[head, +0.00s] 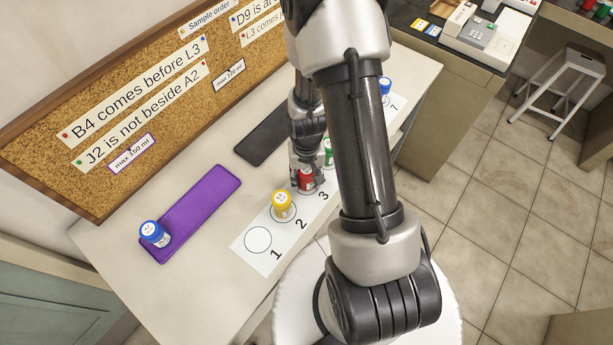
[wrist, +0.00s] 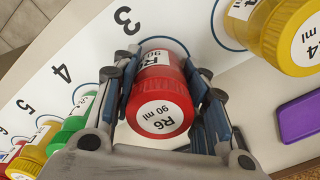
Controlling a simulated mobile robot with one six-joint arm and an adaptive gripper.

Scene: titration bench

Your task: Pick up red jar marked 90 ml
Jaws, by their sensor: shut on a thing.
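The red jar (wrist: 166,80) has a lid label reading R6, 90 ml. In the wrist view it stands between the fingers of my gripper (wrist: 165,95), which is shut on its sides. It is at the circle numbered 3 on the white strip; I cannot tell whether its base touches the strip. In the head view the red jar (head: 306,179) shows below my gripper (head: 304,170), partly covered by the fingers.
A yellow jar (head: 283,204) stands on circle 2, close to my gripper. Circle 1 (head: 258,240) is empty. A green jar (head: 328,150) is beyond the red one, partly behind my arm. A blue jar (head: 153,233) stands on the purple mat (head: 200,205). A black mat (head: 268,135) is bare.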

